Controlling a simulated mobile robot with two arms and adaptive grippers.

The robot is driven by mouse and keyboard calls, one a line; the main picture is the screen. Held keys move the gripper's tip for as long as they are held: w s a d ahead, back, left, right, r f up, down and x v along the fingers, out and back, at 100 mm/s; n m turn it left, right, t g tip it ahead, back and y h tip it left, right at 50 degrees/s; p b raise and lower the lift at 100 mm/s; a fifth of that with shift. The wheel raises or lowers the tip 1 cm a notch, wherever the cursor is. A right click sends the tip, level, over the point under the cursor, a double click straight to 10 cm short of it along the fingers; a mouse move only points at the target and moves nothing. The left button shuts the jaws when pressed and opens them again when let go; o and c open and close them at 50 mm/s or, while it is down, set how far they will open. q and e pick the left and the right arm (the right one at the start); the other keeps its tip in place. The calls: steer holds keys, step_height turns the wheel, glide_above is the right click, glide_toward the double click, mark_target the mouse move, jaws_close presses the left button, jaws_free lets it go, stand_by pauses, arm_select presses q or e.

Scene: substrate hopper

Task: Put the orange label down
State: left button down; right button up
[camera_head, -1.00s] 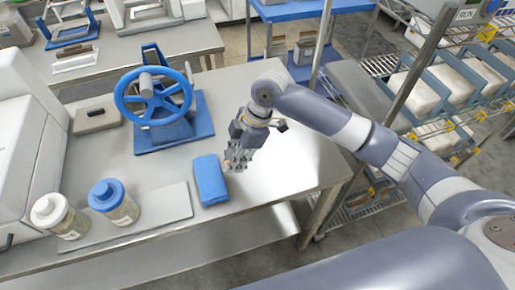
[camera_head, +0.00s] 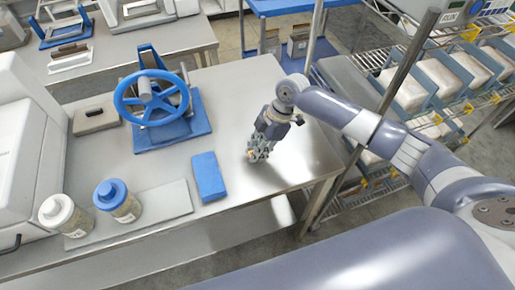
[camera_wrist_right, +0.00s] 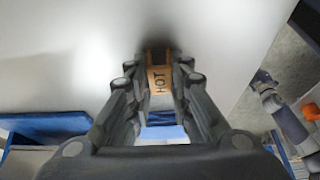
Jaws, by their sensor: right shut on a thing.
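The orange label (camera_wrist_right: 159,79) with the word "HOT" shows between the fingers of my right gripper in the right wrist view. My right gripper (camera_head: 256,155) is shut on it, pointing down close to the bare steel bench top (camera_head: 230,110). In the head view only a small bit of the label shows at the fingertips; the fingers hide the rest. I cannot tell whether the label touches the bench. My left gripper is in neither view.
A blue block (camera_head: 208,177) lies just left of the gripper. A blue handwheel (camera_head: 151,97) on a blue base stands behind it. A white-lidded jar (camera_head: 62,213) and a blue-lidded jar (camera_head: 117,200) stand at the left. The bench's right end is clear.

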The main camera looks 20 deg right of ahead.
steer(key=shift+f, duration=0.1)
steer(key=o, duration=0.7)
steer(key=b+v, duration=0.2)
steer(key=v, duration=1)
steer(key=shift+s, duration=0.1)
